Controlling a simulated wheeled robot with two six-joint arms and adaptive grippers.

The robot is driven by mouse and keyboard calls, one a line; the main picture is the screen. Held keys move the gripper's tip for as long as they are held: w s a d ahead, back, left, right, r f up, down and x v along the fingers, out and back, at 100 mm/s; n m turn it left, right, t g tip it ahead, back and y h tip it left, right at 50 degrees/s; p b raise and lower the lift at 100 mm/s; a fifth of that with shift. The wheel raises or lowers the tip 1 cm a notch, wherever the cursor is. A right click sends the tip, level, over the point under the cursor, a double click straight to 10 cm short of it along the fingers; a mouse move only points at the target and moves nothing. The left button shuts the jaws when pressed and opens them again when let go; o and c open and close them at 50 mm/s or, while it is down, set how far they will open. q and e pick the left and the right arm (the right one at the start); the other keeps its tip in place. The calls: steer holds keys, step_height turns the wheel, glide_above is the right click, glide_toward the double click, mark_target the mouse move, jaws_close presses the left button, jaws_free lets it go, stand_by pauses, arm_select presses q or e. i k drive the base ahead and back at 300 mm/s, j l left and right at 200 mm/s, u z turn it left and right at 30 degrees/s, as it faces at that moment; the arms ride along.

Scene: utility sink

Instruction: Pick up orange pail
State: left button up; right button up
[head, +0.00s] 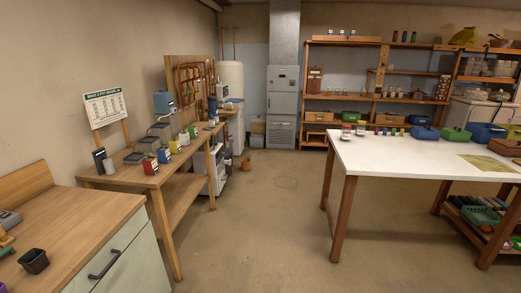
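A small orange pail-like object (246,163) stands on the floor in the head view, in the middle distance. It is beside the far end of the left workbench, in front of the grey cabinet. It is too small to make out a handle or what is inside. Neither of my grippers shows in this view.
A wooden workbench (135,172) with jars and boxes runs along the left. A white-topped table (400,155) fills the right. The floor (265,215) between them is clear.

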mark_target(246, 165)
steer(key=i, duration=3.3)
steer(key=i+u, duration=0.1)
steer(key=i, duration=0.55)
steer(key=i+u, duration=0.1)
steer(key=i, duration=0.55)
steer(key=i+l+u, duration=0.1)
steer(key=i, duration=0.6)
steer(key=i+l+u, duration=0.1)
steer(key=i, duration=0.55)
steer(key=i+l+u, duration=0.25)
steer(key=i+u, duration=0.15)
steer(key=i+l+u, duration=0.85)
steer(key=i+l, duration=0.05)
steer(key=l, duration=0.1)
